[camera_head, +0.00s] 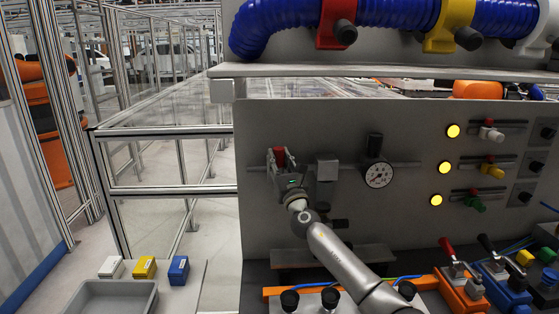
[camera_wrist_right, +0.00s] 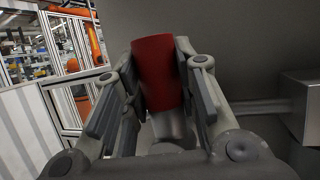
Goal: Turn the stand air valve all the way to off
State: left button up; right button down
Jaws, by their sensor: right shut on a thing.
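The air valve's red handle (camera_head: 280,157) is on the grey panel, left of the pressure gauge (camera_head: 379,174). In the right wrist view the red handle (camera_wrist_right: 158,74) stands between the two fingers, with a grey metal stem (camera_wrist_right: 170,126) below it. My right gripper (camera_head: 283,165) is at the handle; in the wrist view (camera_wrist_right: 167,85) its fingers are closed on both sides of it. The gripper hides part of the valve body in the head view. My left gripper does not show.
A grey box on the pipe (camera_head: 327,170) sits just right of the valve. Yellow lamps (camera_head: 453,131) and small levers line the panel's right side. A grey tray (camera_head: 115,297) is lower left.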

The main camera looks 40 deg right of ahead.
jog(key=shift+r, duration=0.25)
jog(key=c, duration=1.5)
grip_release()
jog(key=o, duration=0.4)
jog(key=shift+w+f, duration=0.1)
jog(key=shift+f, duration=0.05)
jog(key=shift+f, duration=0.1)
jog(key=shift+s+a+f, duration=0.1)
jog(key=shift+s+f, duration=0.05)
jog(key=shift+s, duration=0.15)
jog(key=v, duration=1.1)
jog(key=shift+s, duration=0.2)
